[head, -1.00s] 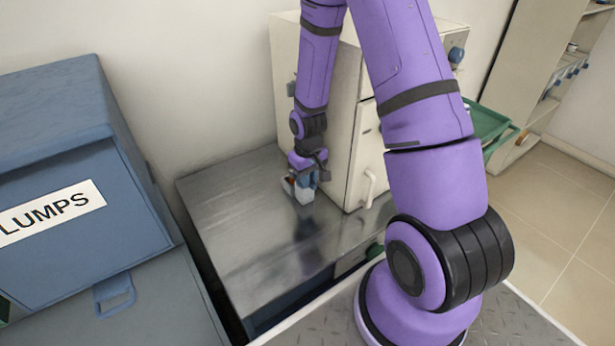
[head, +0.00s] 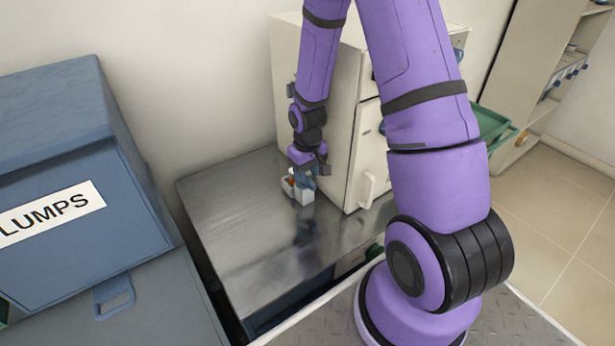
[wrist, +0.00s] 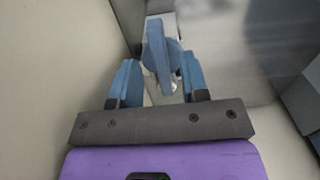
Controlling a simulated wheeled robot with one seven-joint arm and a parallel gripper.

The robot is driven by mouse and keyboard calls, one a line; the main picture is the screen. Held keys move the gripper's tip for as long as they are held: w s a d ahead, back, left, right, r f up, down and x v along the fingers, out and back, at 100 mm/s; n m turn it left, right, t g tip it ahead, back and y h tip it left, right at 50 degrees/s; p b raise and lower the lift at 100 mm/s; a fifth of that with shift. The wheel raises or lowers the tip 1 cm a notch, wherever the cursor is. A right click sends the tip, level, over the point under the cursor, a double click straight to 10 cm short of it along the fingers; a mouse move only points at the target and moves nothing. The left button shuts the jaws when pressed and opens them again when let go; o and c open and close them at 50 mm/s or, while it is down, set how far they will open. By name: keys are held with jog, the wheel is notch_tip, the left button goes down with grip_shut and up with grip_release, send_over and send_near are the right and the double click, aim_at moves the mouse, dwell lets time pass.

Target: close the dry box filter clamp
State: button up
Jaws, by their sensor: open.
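The filter clamp (wrist: 160,58) appears in the wrist view as a blue bar-shaped lever over a round blue disc. In the head view, a small white fitting (head: 304,196) with blue and reddish parts is just below my gripper, but its lever is too small to make out. My gripper (wrist: 158,66) is open. Its two blue fingers are on either side of the lever's near part in the wrist view, with gaps visible. Whether they touch it or are at its depth, I cannot tell. In the head view, my gripper (head: 309,172) partly hides the fitting.
A cream cabinet (head: 338,110) stands close to the right of my gripper on a metal bench (head: 245,235). A blue bin (head: 60,150) labelled LUMPS is at the left. The bench top in front of the fitting is clear. A green tray (head: 490,125) is behind my arm.

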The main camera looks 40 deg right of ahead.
notch_tip(320, 180, up, 9)
dwell(0.4)
jog(key=shift+f, duration=0.1)
dwell(0.5)
notch_tip(320, 180, up, 10)
jog(key=t, duration=0.1)
send_over(308, 179)
jog(key=s+a, duration=0.2)
jog(key=s+a+r+t, duration=0.2)
jog(key=s+a+r, duration=0.1)
jog(key=s+r, duration=0.6)
jog(key=s+a+r+t, duration=0.2)
jog(key=s+a+r, duration=0.1)
jog(key=s+r, duration=0.6)
jog(key=shift+s+r, duration=0.2)
jog(key=shift+s, duration=0.8)
dwell(1.3)
